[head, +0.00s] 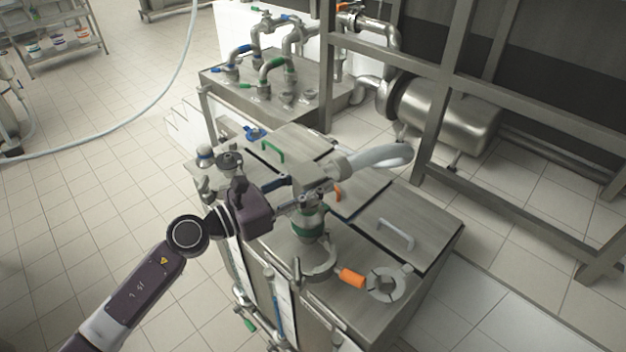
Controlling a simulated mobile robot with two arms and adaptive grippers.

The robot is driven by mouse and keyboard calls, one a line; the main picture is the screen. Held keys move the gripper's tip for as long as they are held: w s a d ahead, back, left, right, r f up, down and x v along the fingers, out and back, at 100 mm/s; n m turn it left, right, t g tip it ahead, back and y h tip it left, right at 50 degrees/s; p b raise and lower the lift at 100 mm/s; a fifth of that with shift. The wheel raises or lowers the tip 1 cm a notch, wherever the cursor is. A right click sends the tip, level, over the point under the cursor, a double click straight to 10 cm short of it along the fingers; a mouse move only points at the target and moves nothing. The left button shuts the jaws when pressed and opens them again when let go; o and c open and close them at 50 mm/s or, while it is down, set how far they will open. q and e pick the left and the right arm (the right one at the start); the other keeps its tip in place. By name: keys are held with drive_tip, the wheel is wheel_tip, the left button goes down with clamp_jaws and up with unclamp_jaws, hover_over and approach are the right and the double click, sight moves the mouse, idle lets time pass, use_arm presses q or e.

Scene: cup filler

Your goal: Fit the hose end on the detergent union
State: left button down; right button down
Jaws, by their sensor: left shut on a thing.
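The hose end is a metal elbow (318,180) with a thick whitish hose (380,157) running off to the right. My left gripper (303,198) is shut on this hose end from the left. Below the elbow is a metal fitting with a green band (309,228), standing roughly upright. It is over a round metal port (318,263) on the steel cabinet top. I cannot tell whether the fitting is seated in that port or just above it. No label shows which port is the detergent union. My right gripper is out of view.
Another round port (388,285) with an orange handle (351,277) is at right. The cabinet lids carry a green handle (273,151) and a grey handle (396,233). Steel frame posts (432,130) stand behind. Pipes with valves (272,65) are at back. Open tiled floor is at left.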

use_arm(q)
drive_tip(key=shift+f+b, duration=0.95)
drive_tip(key=shift+b, duration=0.1)
drive_tip(key=c, duration=1.3)
unclamp_jaws()
drive_tip(key=shift+f, duration=0.35)
drive_tip(key=v, duration=1.2)
wheel_tip(320, 180, up, 5)
drive_tip(key=p, duration=0.3)
drive_tip(key=shift+r+p, duration=0.2)
drive_tip(key=shift+p, duration=0.1)
